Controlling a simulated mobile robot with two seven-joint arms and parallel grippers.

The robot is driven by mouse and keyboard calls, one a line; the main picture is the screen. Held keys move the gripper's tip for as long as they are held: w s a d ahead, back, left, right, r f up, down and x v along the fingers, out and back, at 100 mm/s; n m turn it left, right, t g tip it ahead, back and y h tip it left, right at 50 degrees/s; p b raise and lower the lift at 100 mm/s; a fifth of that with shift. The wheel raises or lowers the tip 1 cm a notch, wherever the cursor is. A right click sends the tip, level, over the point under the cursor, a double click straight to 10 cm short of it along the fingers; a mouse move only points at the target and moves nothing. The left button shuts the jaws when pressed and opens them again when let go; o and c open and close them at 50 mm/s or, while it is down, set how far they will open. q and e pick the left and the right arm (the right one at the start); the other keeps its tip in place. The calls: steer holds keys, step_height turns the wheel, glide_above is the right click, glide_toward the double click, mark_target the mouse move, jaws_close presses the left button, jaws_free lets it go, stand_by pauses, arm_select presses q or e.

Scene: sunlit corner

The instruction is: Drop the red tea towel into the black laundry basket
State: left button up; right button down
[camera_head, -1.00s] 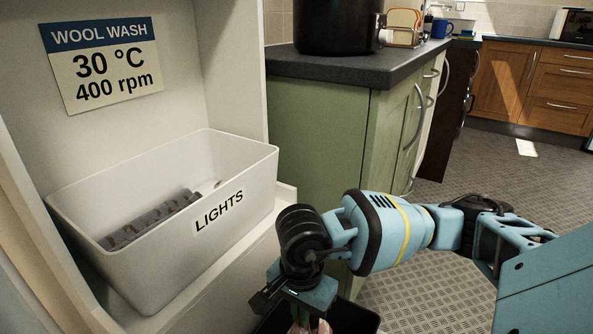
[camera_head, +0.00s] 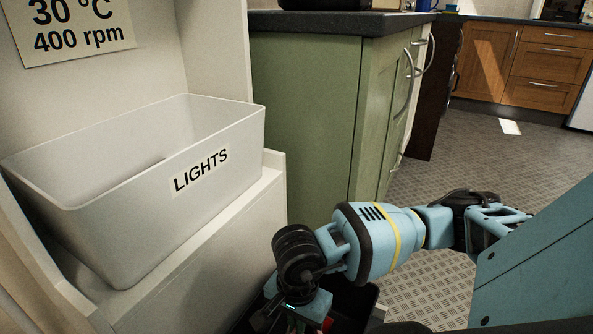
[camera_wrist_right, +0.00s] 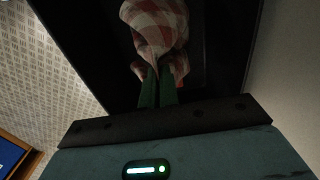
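My right gripper (camera_wrist_right: 157,76) is shut on the red-and-white checked tea towel (camera_wrist_right: 155,22), which is bunched at the fingertips and spreads out beyond them. The black laundry basket (camera_wrist_right: 228,60) surrounds the towel in the wrist view, so the towel hangs over or inside it; how deep I cannot tell. In the head view the basket (camera_head: 358,300) shows at the bottom edge, partly hidden by my right wrist. There, my right gripper (camera_head: 297,326) is cut off by the frame's lower edge. My left gripper is not in view.
A white basket labelled LIGHTS (camera_head: 215,150) stands on a pale shelf unit at left, beside the black basket. A wash sign (camera_head: 75,35) is above it. A green cabinet (camera_head: 305,110) stands behind my right arm. Patterned floor (camera_head: 440,150) is open to the right.

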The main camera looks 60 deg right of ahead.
steer(key=shift+f, duration=0.5)
steer(key=c, duration=1)
jaws_free()
step_height(320, 180, up, 12)
steer(key=p, duration=0.9)
steer(key=shift+w, duration=0.15)
